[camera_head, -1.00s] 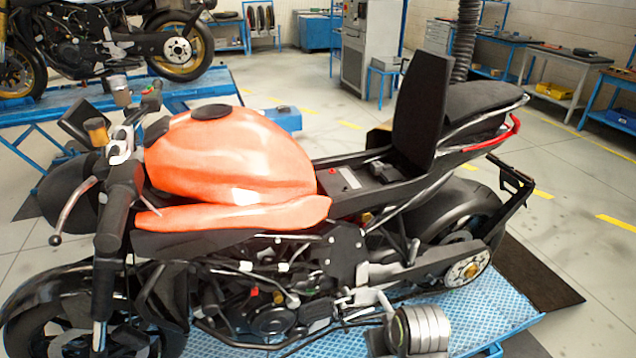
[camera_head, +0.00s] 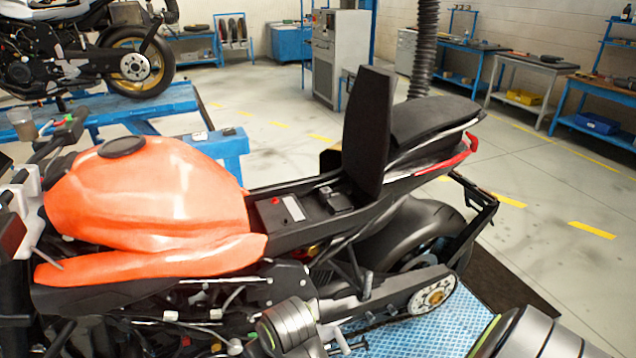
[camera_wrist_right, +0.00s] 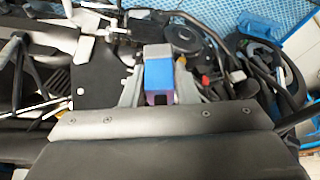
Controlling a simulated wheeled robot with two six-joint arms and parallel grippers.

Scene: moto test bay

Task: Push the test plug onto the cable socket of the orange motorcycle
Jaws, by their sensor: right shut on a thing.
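The orange motorcycle (camera_head: 150,195) fills the left and middle of the head view, its seat flap raised and the bay under it open. In the right wrist view my right gripper (camera_wrist_right: 158,68) is shut on a blue block, the test plug (camera_wrist_right: 158,77), held between two grey fingers over dark bike parts. A small grey block shows just beyond the plug; I cannot tell whether it is the cable socket or whether they touch. I cannot make out the socket in the head view. My left gripper is not in view.
A blue patterned lift platform (camera_head: 400,330) lies under the bike. A second motorcycle (camera_head: 85,50) stands on a blue lift at the back left. Cables and hoses (camera_wrist_right: 270,65) crowd the right side in the wrist view. The floor behind the bike is clear.

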